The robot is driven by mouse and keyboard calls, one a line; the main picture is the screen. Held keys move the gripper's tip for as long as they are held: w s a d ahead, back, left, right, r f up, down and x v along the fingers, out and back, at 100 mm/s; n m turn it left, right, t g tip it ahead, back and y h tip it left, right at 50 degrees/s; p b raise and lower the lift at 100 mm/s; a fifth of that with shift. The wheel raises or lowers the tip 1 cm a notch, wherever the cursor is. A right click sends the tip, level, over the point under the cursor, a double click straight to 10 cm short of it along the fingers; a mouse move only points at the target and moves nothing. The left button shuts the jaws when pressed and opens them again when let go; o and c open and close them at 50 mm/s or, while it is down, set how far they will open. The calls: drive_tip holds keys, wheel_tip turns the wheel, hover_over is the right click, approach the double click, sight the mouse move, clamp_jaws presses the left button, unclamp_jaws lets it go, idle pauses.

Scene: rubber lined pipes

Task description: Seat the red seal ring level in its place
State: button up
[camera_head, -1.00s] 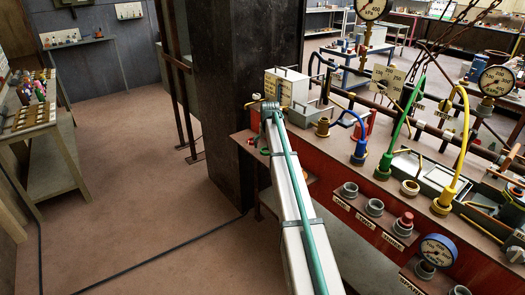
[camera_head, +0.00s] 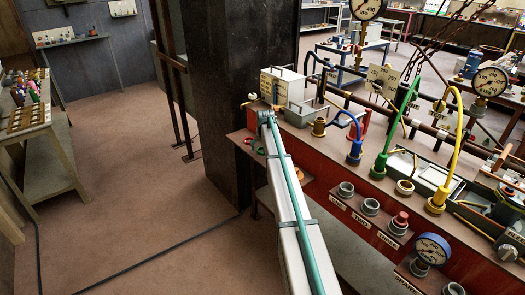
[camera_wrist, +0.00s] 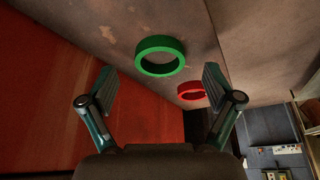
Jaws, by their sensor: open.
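The red seal ring (camera_wrist: 192,91) lies on the brown bench top in the wrist view, beyond the right finger and partly close to its edge. It shows small at the bench's left end in the head view (camera_head: 249,141). A larger green ring (camera_wrist: 160,56) lies beside it, apart from it, and also shows in the head view (camera_head: 261,151). My gripper (camera_wrist: 158,82) is open and empty, its two fingers spread, with the rings beyond the fingertips. In the head view my arm hides the gripper. I cannot tell which spot is the ring's place.
Grey sockets (camera_head: 346,189) labelled ONE, TWO and THREE line a red-fronted shelf; a red plug (camera_head: 401,219) is in one. Blue, green and yellow hoses (camera_head: 458,140), pipes and a metal box (camera_head: 282,86) crowd the bench. A dark column (camera_head: 235,90) stands to the left.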

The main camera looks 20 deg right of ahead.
drive_tip(key=shift+x, duration=0.95)
drive_tip(key=c, duration=1)
drive_tip(key=shift+r, duration=0.1)
